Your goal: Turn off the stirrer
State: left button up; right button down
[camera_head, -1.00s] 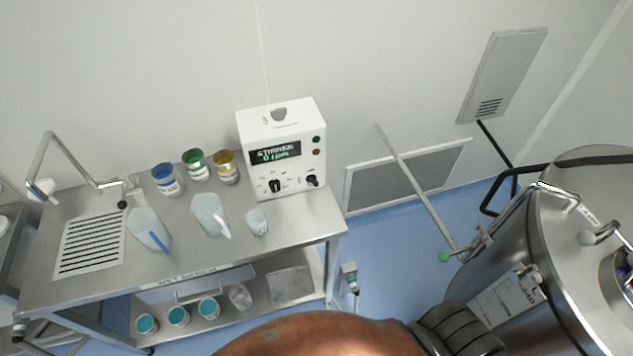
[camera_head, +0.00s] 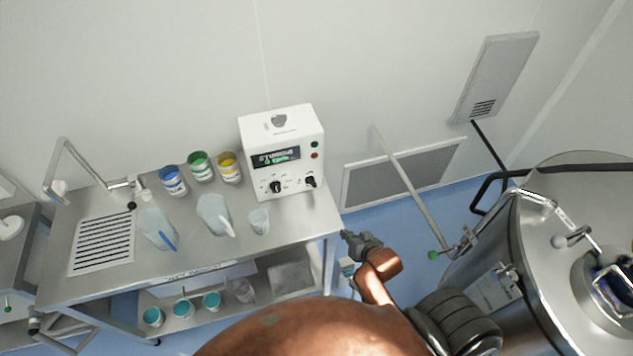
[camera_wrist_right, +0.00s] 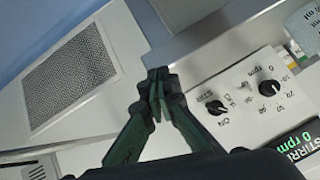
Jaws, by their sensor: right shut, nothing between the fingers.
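The stirrer control box (camera_head: 283,125) is white and stands at the right end of the steel bench. Its display (camera_head: 275,157) reads STIRRER and 0 rpm, also partly seen in the right wrist view (camera_wrist_right: 300,143). The black rpm knob (camera_head: 275,187) is on the left of its front, the black switch knob (camera_head: 310,181) on the right. In the right wrist view the switch knob (camera_wrist_right: 216,107) has ON and OFF labels; its exact setting is unclear. My right gripper (camera_head: 346,235) is shut and empty, apart from the box, below and right of it. My left gripper is out of view.
Blue, green and yellow cans (camera_head: 199,166) and clear beakers (camera_head: 213,215) stand left of the box. A steel tank (camera_head: 530,250) is at the right, with a slanted rod (camera_head: 410,188) beside it.

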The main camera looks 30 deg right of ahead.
aim_at(311, 183)
jog(key=w+d+r+m+t, duration=0.1)
jog(key=w+r+m+t, duration=0.4)
jog(key=w+r, duration=0.3)
notch_tip(311, 183, up, 4)
jog(key=shift+w+d+r+t, duration=0.1)
jog(key=shift+w+d+t, duration=0.25)
jog(key=shift+t, duration=0.25)
jog(key=w, duration=0.3)
jog(key=w+f+p, duration=0.1)
jog(key=w, duration=0.6)
jog(key=shift+w+d+f, duration=0.1)
jog(key=shift+d+f, duration=0.1)
jog(key=shift+f, duration=0.2)
jog(key=shift+a+f+p, duration=0.35)
jog(key=shift+a+f, duration=0.55)
jog(key=shift+f, duration=0.05)
jog(key=shift+w+a+f, duration=0.15)
jog(key=shift+a+f, duration=0.25)
jog(key=shift+a, duration=0.1)
jog(key=shift+a, duration=0.1)
